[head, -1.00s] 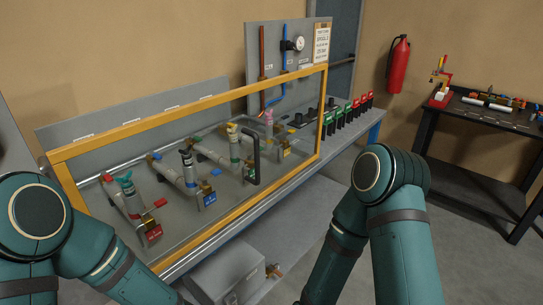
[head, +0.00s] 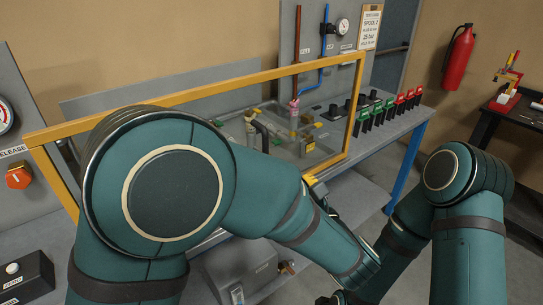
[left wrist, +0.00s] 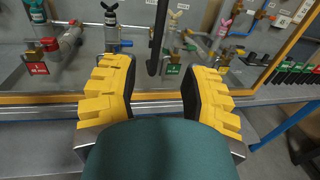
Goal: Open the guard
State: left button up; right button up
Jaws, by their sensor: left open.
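The guard is a clear panel in a yellow frame (head: 250,81) standing upright in front of the bench's pipework. Its black upright handle (head: 263,138) shows just past my left arm. In the left wrist view the handle (left wrist: 157,40) stands ahead, in line with the gap between the fingers of my left gripper (left wrist: 158,68). That gripper is open, empty and apart from the handle, facing the guard near its lower rail (left wrist: 50,98). In the head view my left arm covers the guard's left and middle parts. My right gripper is out of view.
Behind the guard are pipes and valves, including a pink-handled valve (head: 294,104). Green and red switches (head: 385,105) line the bench to the right. A grey box (head: 240,270) sits below. An orange release knob (head: 18,177) is at left and an extinguisher (head: 459,55) at right.

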pick_arm(q)
jog(key=x, duration=1.3)
jog(key=shift+f, duration=0.1)
jog(key=shift+c, duration=0.4)
jog(key=shift+s, duration=0.1)
grip_shut()
